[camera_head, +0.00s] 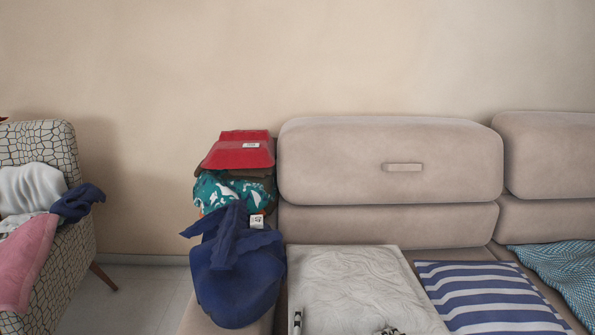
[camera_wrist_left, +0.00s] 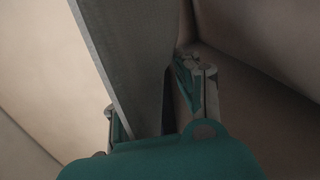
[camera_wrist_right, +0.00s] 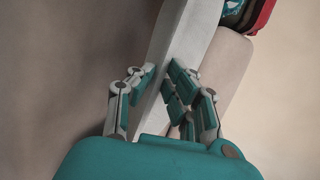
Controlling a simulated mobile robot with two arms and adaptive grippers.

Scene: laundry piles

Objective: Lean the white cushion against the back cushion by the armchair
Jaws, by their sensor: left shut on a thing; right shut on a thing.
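The white cushion (camera_head: 350,280) has a wavy pattern and lies across the left part of the sofa seat, in front of the beige back cushion (camera_head: 390,150). I cannot tell if it rests on the seat or is raised. My left gripper (camera_head: 297,320) is shut on its near left side; in the left wrist view the cushion (camera_wrist_left: 128,65) shows as a grey slab between the fingers. My right gripper (camera_head: 389,331) is at its near edge, mostly cut off; in the right wrist view its fingers (camera_wrist_right: 162,85) are shut on the cushion's pale edge (camera_wrist_right: 185,35).
A pile with dark blue cloth (camera_head: 235,275), teal patterned cloth (camera_head: 220,190) and a red item (camera_head: 240,150) stands left of the cushion. A striped cushion (camera_head: 490,300) lies close on the right. The patterned armchair (camera_head: 50,140) with clothes is far left.

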